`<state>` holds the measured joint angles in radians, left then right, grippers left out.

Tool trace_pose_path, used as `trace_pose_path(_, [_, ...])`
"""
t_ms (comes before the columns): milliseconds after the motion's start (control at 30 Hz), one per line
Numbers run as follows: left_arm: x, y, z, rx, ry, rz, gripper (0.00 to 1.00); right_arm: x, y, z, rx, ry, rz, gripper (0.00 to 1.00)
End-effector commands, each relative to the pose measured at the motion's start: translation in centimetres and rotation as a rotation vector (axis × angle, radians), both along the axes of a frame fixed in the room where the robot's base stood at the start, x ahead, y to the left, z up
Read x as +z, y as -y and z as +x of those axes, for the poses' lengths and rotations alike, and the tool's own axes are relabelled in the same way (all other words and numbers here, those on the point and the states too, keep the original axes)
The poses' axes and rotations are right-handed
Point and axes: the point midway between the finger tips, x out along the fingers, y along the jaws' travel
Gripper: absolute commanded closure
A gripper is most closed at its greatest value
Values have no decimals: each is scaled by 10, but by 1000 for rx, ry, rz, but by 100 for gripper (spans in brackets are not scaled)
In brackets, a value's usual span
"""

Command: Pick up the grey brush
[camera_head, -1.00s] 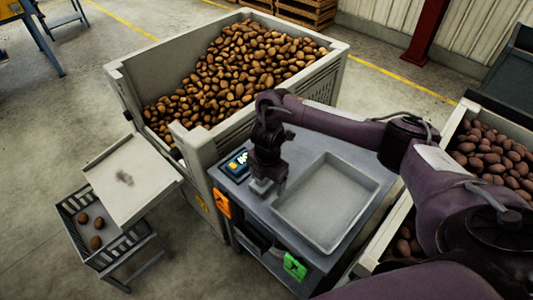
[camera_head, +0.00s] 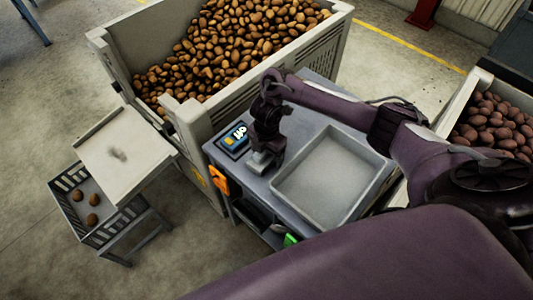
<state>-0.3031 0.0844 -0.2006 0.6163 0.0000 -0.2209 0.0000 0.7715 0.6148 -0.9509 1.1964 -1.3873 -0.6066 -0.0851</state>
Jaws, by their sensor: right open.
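I cannot clearly make out the grey brush. A small blurred grey patch (camera_head: 118,154) lies on the pale sloping board at the left; I cannot tell whether it is a mark or an object. My right gripper (camera_head: 261,164) points down low over the left part of the grey worktable (camera_head: 303,136), between the display unit and the tray. Its jaws are open, and the dark wrist above hides part of them. A pale grey shape shows at the fingertips, too small to separate from the fingers. My left gripper is out of view.
A shallow grey tray (camera_head: 376,187) fills the table's right part. A lit display unit (camera_head: 233,139) stands at the left edge. A large potato crate (camera_head: 235,98) rises behind, another crate (camera_head: 455,103) stands right. The pale board (camera_head: 95,135) slopes over a slotted basket (camera_head: 73,209).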

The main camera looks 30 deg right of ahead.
Motion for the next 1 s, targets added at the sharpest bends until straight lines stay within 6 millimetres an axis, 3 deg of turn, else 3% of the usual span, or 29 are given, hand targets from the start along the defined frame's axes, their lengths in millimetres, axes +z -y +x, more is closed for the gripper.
trace_pose_path(233, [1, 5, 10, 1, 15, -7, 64, -1, 0, 0, 1, 0, 0, 23])
trace_pose_path(633, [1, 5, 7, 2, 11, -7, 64, -1, 0, 0, 1, 1, 0, 73])
trace_pose_path(1000, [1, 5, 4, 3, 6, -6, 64, 7, 0, 1, 2, 4, 1, 73])
